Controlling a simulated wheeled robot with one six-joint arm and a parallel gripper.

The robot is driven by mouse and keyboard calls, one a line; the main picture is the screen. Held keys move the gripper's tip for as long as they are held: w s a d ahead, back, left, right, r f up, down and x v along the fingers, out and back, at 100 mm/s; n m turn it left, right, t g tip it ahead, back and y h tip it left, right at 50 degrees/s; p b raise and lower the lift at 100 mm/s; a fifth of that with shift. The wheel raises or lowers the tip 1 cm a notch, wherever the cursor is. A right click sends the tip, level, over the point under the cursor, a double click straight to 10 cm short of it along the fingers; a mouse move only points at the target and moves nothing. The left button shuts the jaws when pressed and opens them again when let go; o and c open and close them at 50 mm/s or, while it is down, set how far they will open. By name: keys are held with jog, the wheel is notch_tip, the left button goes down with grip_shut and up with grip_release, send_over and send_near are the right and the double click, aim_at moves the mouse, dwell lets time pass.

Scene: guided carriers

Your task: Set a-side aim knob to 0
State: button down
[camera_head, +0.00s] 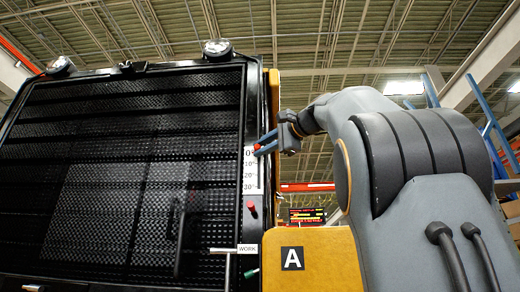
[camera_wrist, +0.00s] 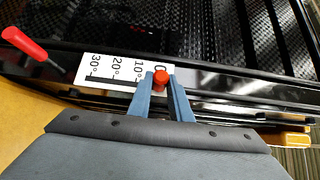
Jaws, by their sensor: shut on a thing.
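The aim knob is a small red knob (camera_wrist: 161,79) on a slotted white scale plate (camera_wrist: 105,70) marked 0, 10, 20 and 30 degrees. In the wrist view it stands at the 0 end, beside the partly covered 0. In the head view the knob (camera_head: 257,147) shows at the top of the scale (camera_head: 251,178), near the 0. My gripper (camera_wrist: 162,82) has its two blue fingers closed around the knob, one on each side. My gripper (camera_head: 264,144) reaches it from the right in the head view. An A sign (camera_head: 292,258) marks the yellow panel on this side.
A red-tipped lever (camera_wrist: 25,44) sits beyond the 30 end of the scale; a red knob (camera_head: 251,206) shows below the scale in the head view. Lower down is a handle with a WORK label (camera_head: 247,249). A large black mesh panel (camera_head: 130,160) fills the left.

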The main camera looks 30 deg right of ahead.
jog(key=c, duration=1.6)
grip_release()
jog(key=shift+a+r, duration=0.1)
jog(key=shift+r, duration=0.3)
jog(key=shift+f, duration=0.1)
jog(key=s+b, duration=0.1)
jog(key=s, duration=0.1)
jog(key=s+d+b, duration=0.1)
jog(key=s, duration=0.2)
jog(key=s+b, duration=0.1)
jog(key=s, duration=0.1)
jog(key=shift+s+d, duration=0.3)
jog(key=shift+s, duration=0.1)
